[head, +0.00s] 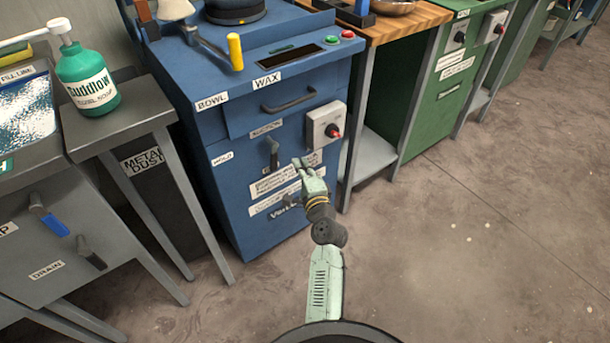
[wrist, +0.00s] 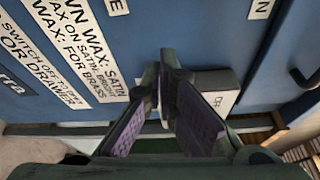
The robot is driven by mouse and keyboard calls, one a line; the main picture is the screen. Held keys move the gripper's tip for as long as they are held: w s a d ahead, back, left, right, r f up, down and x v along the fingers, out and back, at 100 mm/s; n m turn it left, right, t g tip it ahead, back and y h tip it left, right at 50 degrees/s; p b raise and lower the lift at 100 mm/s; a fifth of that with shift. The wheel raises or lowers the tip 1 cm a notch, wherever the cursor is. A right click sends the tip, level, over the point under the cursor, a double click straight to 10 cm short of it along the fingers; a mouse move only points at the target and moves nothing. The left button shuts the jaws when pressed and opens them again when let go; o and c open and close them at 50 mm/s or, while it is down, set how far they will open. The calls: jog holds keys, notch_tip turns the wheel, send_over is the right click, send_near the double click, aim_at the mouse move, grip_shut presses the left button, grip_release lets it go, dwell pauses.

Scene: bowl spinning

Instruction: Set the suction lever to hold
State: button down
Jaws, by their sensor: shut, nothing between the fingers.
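The suction lever (head: 273,153) is a short black handle on the blue cabinet's front, below the SUCTION label (head: 266,129). It stands roughly upright. The HOLD label (head: 222,158) is to its left. My gripper (head: 301,163) is just right of the lever in the head view, in front of the cabinet; whether it touches the lever cannot be told. In the wrist view my gripper (wrist: 168,62) has its fingertips together with nothing seen between them. I cannot make out the lever there; the fingers may hide it.
A grey switch box (head: 326,124) with a red knob is close above my gripper. A drawer handle (head: 289,101) sticks out above the lever. A grey side table (head: 118,122) with a green soap bottle (head: 86,80) stands left. Open floor (head: 480,240) lies right.

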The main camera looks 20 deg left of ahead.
aim_at(274, 162)
jog(key=shift+s+a+r+p, duration=0.1)
jog(key=shift+s+a+p, duration=0.2)
jog(key=shift+a, duration=0.3)
jog(key=shift+s+a+r+p, duration=0.15)
jog(key=shift+a+p, duration=0.25)
jog(key=shift+a, duration=0.25)
jog(key=shift+s+a+f+p, duration=0.1)
jog(key=shift+s+a+p, duration=0.2)
jog(key=shift+a, duration=0.3)
jog(key=shift+w, duration=0.1)
jog(key=shift+r, duration=0.1)
jog(key=shift+a+p, duration=0.1)
jog(key=shift+p, duration=0.25)
